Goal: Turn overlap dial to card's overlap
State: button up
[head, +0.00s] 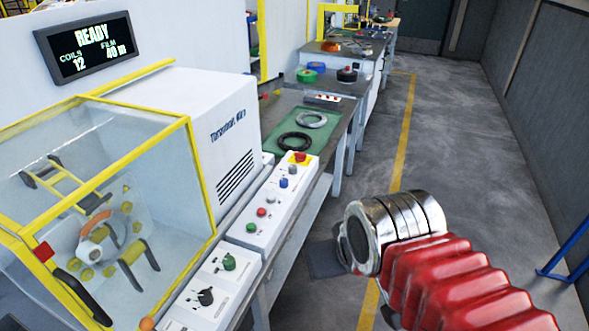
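A white control panel (216,283) on the front of the wrapping machine carries a green knob (229,262) and a larger black knob (206,297). Their markings are too small to read, so I cannot tell which is the overlap dial or where it points. No card with a readable overlap value shows. My arm, with a red bellows sleeve and a shiny metal joint, reaches in from the lower right, well to the right of the knobs. My gripper itself does not show.
A button panel (276,212) with a red stop button (299,157) adjoins the knobs. A yellow-framed guard (187,122) encloses the coil at left. A display (88,46) reads READY, coils 12, film 40 m. Rings lie on a green mat (275,132). The aisle floor is largely clear.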

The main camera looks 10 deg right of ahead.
aim_at(293, 168)
jog(key=u, duration=1.3)
jog(key=k, duration=0.35)
jog(key=z, duration=1.35)
jog(key=i, duration=0.7)
jog(key=u, duration=0.05)
